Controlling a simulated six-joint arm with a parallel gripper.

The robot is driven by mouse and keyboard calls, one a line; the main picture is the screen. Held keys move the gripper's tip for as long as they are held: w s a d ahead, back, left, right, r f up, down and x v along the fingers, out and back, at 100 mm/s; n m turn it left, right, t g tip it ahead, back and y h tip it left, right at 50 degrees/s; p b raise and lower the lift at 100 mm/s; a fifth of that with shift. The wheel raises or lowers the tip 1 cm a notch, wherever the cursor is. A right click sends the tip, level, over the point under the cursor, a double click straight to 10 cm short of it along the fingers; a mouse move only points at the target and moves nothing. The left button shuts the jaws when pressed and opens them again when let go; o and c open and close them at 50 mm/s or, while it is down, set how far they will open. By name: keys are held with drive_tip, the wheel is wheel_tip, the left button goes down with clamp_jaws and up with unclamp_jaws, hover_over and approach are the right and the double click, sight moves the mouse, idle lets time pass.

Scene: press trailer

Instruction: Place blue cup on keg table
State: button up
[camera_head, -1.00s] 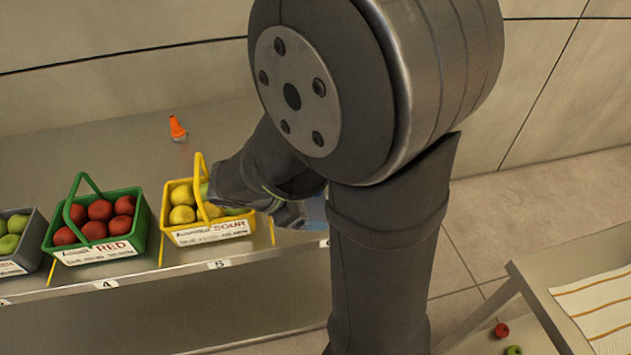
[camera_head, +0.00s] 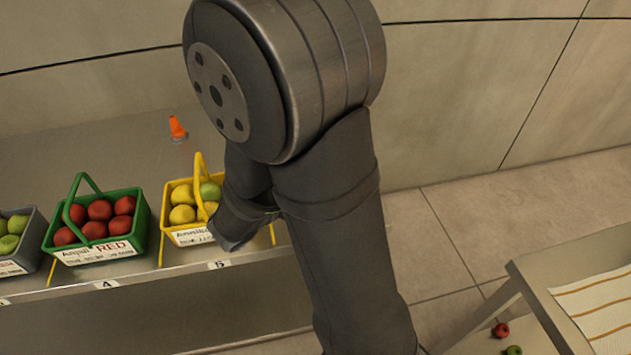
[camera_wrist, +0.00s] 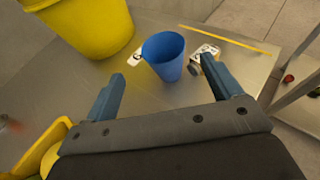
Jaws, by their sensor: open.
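A blue cup (camera_wrist: 164,55) stands upright on the metal counter, top centre in the wrist view. My gripper (camera_wrist: 168,84) is open, its two blue fingers apart on either side of the view. The cup is ahead of and between the fingertips, and no finger is seen touching it. In the head view my arm covers the cup and the gripper's fingers. I cannot identify a keg table in these frames.
A large yellow bucket (camera_wrist: 92,22) stands close left of the cup. A yellow basket (camera_head: 187,237) of fruit, a green basket (camera_head: 140,236) of red apples and an orange cone (camera_head: 177,128) sit on the counter (camera_head: 130,165). A slatted-cloth table (camera_head: 545,282) stands at right.

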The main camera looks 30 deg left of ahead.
drive_tip(key=x, duration=0.5)
drive_tip(key=shift+d+x, duration=0.15)
drive_tip(key=shift+x, duration=1.1)
drive_tip(key=shift+d+x, duration=0.1)
drive_tip(key=shift+x, duration=1.2)
drive_tip(key=shift+r, duration=0.1)
drive_tip(key=c, duration=1.1)
drive_tip(key=shift+r, duration=0.2)
